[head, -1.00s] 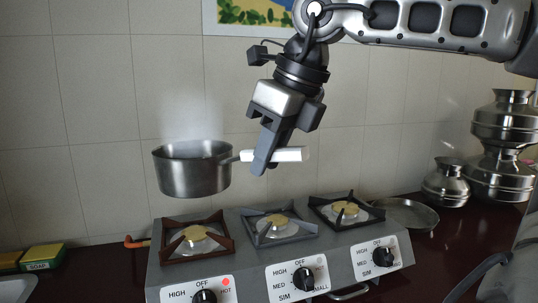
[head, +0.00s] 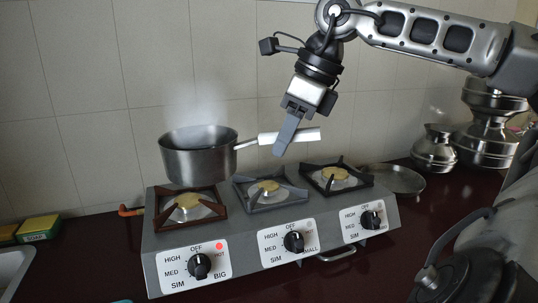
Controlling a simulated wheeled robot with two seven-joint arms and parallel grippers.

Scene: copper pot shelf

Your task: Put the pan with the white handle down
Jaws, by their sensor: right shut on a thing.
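The steel pan (head: 200,165) with the white handle (head: 306,135) is held level just above the left burner (head: 186,206) of the stove, toward its back edge. Its base looks close to the burner's brown pan support, and I cannot tell if they touch. Faint steam rises over the pan. My right gripper (head: 285,138) is shut on the white handle, coming down from above. My left gripper is not in view.
The grey stove (head: 230,240) has a middle burner (head: 268,189) and a right burner (head: 336,176), both empty. A flat lid (head: 394,180) and metal pots (head: 436,150) stand at right. A sponge (head: 38,228) lies at left by the sink.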

